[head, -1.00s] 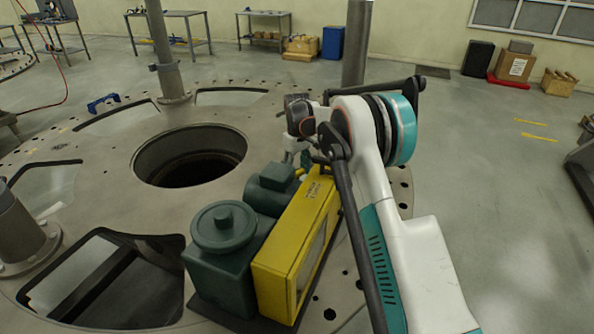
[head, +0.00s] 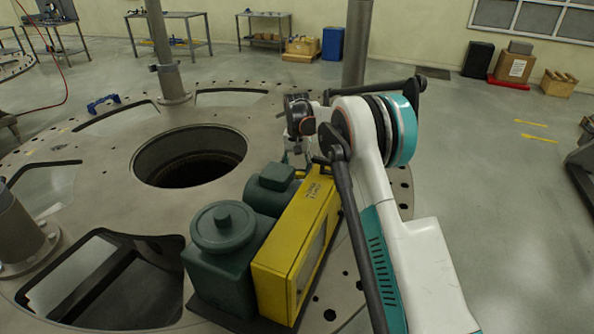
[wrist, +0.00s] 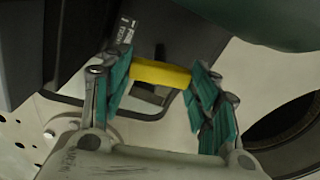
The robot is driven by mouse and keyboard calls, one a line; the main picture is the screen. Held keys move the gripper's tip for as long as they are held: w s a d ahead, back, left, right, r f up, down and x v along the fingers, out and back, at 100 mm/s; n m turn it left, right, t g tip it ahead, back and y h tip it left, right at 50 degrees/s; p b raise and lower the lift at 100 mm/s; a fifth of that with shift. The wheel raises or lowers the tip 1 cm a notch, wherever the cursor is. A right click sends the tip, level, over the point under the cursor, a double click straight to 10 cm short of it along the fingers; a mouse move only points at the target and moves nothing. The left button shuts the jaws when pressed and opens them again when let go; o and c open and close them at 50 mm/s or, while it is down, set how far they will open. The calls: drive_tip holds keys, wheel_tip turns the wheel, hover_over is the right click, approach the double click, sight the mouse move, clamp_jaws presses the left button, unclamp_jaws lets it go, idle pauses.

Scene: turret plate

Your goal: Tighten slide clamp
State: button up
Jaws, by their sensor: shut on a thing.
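A yellow bar (wrist: 160,73), likely the slide clamp's handle, lies crosswise between the teal-padded fingers of my gripper (wrist: 158,80) in the wrist view. The fingers touch its two ends, so the gripper is shut on it. In the head view my gripper (head: 298,150) points down at the far end of the yellow housing (head: 290,250), beside the green motor unit (head: 222,230). The fingertips and the bar are largely hidden there by my wrist and the machine.
The machine stands on the round grey turret plate (head: 110,185), which has a large round hole (head: 190,157) to the left of my gripper. A post (head: 357,45) rises behind my arm. A thin black loop (wrist: 150,115) lies below the bar in the wrist view.

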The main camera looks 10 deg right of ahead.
drive_tip(key=shift+m, duration=1.1)
drive_tip(key=o, duration=1.1)
drive_tip(key=shift+c, duration=0.2)
wheel_tip(320, 180, up, 12)
drive_tip(key=shift+r, duration=0.1)
